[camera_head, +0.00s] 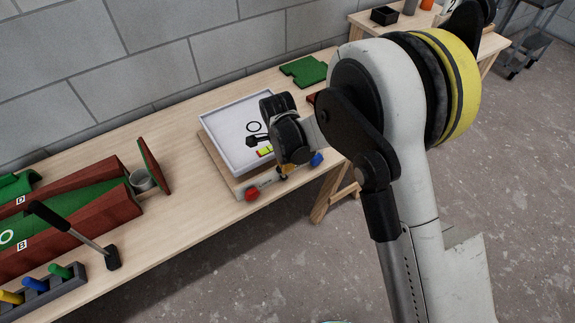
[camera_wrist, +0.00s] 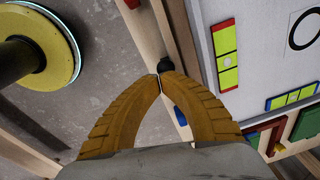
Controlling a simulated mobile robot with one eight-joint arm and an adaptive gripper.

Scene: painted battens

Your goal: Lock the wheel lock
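My gripper (camera_head: 287,172) is low at the front edge of a wooden base under a white tray. In the wrist view its two orange fingers (camera_wrist: 159,78) meet at the tips, with nothing visible between them. A small black knob (camera_wrist: 166,65) lies just beyond the tips; whether they touch it I cannot tell. A blue knob (camera_head: 316,159) and a red knob (camera_head: 252,194) sit along the base's front edge. The blue one is partly hidden behind the right finger (camera_wrist: 180,116). I cannot tell which part is the wheel lock.
The white tray (camera_head: 218,131) holds a black ring and a yellow-green level. The wooden table (camera_head: 180,225) carries red and green blocks (camera_head: 75,215), a hammer (camera_head: 75,232), a grey cup (camera_head: 142,181) and a peg rack (camera_head: 40,292). The floor (camera_head: 260,285) in front is clear.

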